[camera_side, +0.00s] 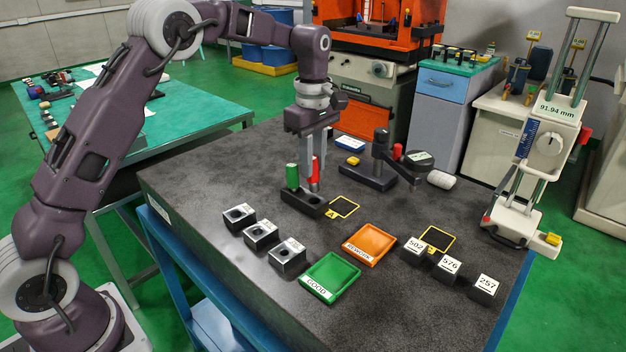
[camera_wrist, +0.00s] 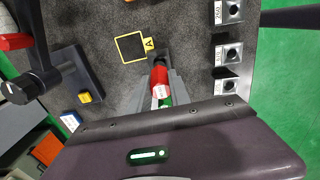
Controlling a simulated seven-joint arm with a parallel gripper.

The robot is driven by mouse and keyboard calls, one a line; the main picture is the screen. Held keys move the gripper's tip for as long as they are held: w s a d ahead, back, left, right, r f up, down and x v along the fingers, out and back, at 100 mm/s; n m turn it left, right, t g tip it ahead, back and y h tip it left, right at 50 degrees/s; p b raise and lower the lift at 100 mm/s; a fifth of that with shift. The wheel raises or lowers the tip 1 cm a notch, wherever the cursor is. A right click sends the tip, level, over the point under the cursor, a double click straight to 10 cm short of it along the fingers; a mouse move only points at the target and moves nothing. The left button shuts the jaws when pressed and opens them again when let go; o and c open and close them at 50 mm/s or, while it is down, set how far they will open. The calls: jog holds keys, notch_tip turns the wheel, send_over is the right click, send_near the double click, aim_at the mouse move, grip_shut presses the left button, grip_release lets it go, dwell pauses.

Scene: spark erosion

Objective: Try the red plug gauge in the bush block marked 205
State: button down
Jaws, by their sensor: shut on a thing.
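The red plug gauge (camera_side: 314,174) is upright between the fingers of my gripper (camera_side: 317,178), which is shut on it. It also shows in the wrist view (camera_wrist: 160,86) between the fingers (camera_wrist: 160,80). Its lower end is at the dark gauge holder (camera_side: 302,201); I cannot tell whether it is still seated. A green plug gauge (camera_side: 292,176) stands in the same holder, to the left. Three bush blocks with bores (camera_side: 239,216) (camera_side: 261,235) (camera_side: 288,255) stand in a row at the front left. Their markings are too small to read surely, so I cannot pick out 205.
A green tray (camera_side: 318,294) marked GOOD and an orange tray (camera_side: 387,250) lie in front. Blocks marked 502 (camera_side: 415,257), 576 (camera_side: 449,275) and 257 (camera_side: 484,292) stand at right. A dial indicator stand (camera_side: 369,178) is behind the holder. A yellow-framed square (camera_side: 344,198) is bare.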

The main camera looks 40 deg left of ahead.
notch_tip(320, 180, up, 4)
jog(key=s+a+y, duration=0.1)
jog(key=s+a, duration=0.3)
jog(key=s, duration=0.3)
jog(key=s+a+y, duration=0.1)
jog(key=s+a, duration=0.3)
jog(key=s, duration=0.4)
jog(key=shift+w+a+f, duration=0.1)
jog(key=shift+w+f, duration=0.05)
jog(key=shift+f, duration=3)
jog(key=shift+f, duration=1.1)
jog(key=shift+r, duration=0.1)
jog(key=shift+r, duration=2.4)
